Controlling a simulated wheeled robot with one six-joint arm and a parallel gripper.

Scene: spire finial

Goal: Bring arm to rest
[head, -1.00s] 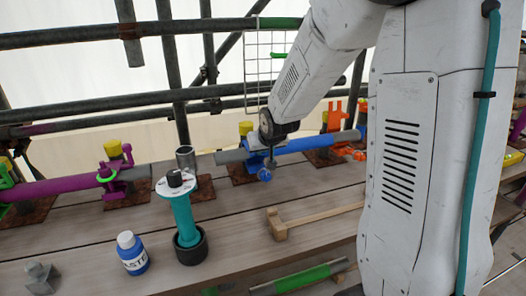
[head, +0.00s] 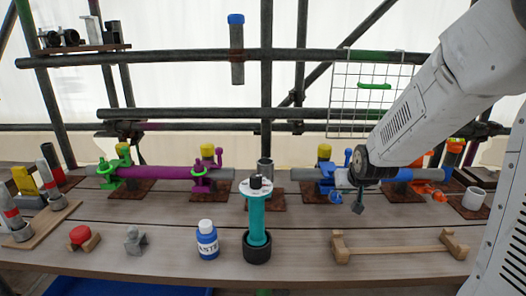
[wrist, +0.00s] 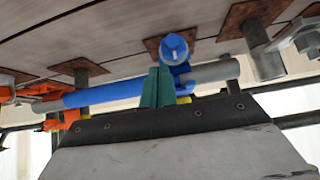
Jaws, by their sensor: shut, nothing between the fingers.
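My white arm (head: 425,105) reaches in from the right in the head view, with its dark wrist joint over the bench. My gripper (head: 358,206) hangs below that joint, in front of the blue pipe (head: 400,174). In the wrist view its teal fingers (wrist: 157,86) are together with nothing held. They appear close to the blue pipe (wrist: 105,94) and its blue clamp with a round knob (wrist: 174,48); whether they touch cannot be told. The arm partly hides the pipe and clamp in the head view.
A teal post with a white disc (head: 257,220) stands in a black cup, beside a blue bottle (head: 207,240). A wooden cradle (head: 395,247) lies front right. A purple pipe (head: 160,172) is clamped at left. A wire grid (head: 368,95) hangs behind. Bare planks lie between.

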